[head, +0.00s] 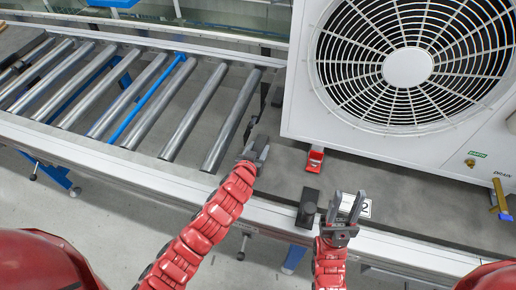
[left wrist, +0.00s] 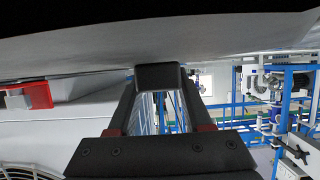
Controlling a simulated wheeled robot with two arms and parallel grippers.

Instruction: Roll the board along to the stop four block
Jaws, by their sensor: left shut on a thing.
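The grey board (head: 410,205) lies on the conveyor line and carries a large white fan unit (head: 300,110). My left gripper (head: 260,150) is at the board's near left end, by the last rollers. It is shut on a small dark block-like piece (left wrist: 158,76), seen between its fingers in the left wrist view; I cannot tell whether this is part of the board. My right gripper (head: 347,206) is open and empty above the board's near edge. A dark block (head: 308,207) stands at the near rail beside a white label reading 2 (head: 361,206). I see no block marked four.
Bare metal rollers (head: 150,95) run off to the left, one with a blue bar (head: 150,100) beside it. A red clamp (head: 315,160) sits at the fan unit's foot. A white rail (head: 130,172) borders the line.

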